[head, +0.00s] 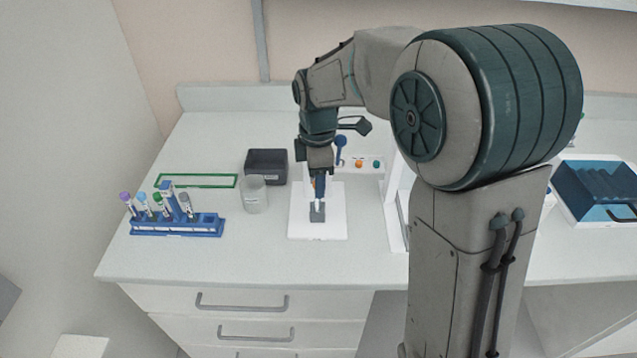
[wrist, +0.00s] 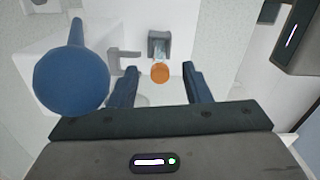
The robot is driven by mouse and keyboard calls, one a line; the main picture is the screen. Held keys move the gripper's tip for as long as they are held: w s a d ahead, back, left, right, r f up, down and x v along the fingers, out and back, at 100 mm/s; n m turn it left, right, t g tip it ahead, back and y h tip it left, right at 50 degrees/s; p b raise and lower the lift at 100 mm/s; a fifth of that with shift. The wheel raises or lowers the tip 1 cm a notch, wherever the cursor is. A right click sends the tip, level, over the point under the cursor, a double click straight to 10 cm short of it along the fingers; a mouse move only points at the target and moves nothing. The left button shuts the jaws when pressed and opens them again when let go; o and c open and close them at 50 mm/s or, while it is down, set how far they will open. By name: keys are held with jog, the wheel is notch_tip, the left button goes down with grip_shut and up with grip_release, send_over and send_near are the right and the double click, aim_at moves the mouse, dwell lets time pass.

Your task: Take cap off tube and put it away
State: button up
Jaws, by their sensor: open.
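An orange cap (wrist: 160,72) tops a tube (wrist: 158,50) that stands in a small grey holder (head: 317,212) on a white base plate (head: 333,228). In the wrist view the cap lies between and a little beyond my two blue fingers. My gripper (head: 318,184) points down over the holder, open, with nothing held between its fingers (wrist: 160,80). In the head view my gripper hides most of the tube and cap.
A blue rack (head: 178,228) with several capped tubes stands left, before a green outline (head: 198,181). A blue round-headed thing (wrist: 70,82) stands close beside my gripper. A white strip (head: 366,171) bears coloured dots. A blue tray (head: 597,192) is right.

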jog(key=c, duration=0.8)
jog(key=shift+r, duration=0.15)
jog(key=shift+r, duration=0.3)
jog(key=s+d+r, duration=0.2)
jog(key=d+r, duration=0.1)
jog(key=r, duration=0.1)
jog(key=s+d+r, duration=0.2)
jog(key=d+r, duration=0.1)
jog(key=r, duration=0.1)
jog(key=s+d+r, duration=0.2)
jog(key=d+r, duration=0.1)
jog(key=r, duration=0.2)
jog(key=shift+s+d+r, duration=0.1)
jog(key=shift+s+d, duration=0.05)
jog(key=shift+d, duration=0.25)
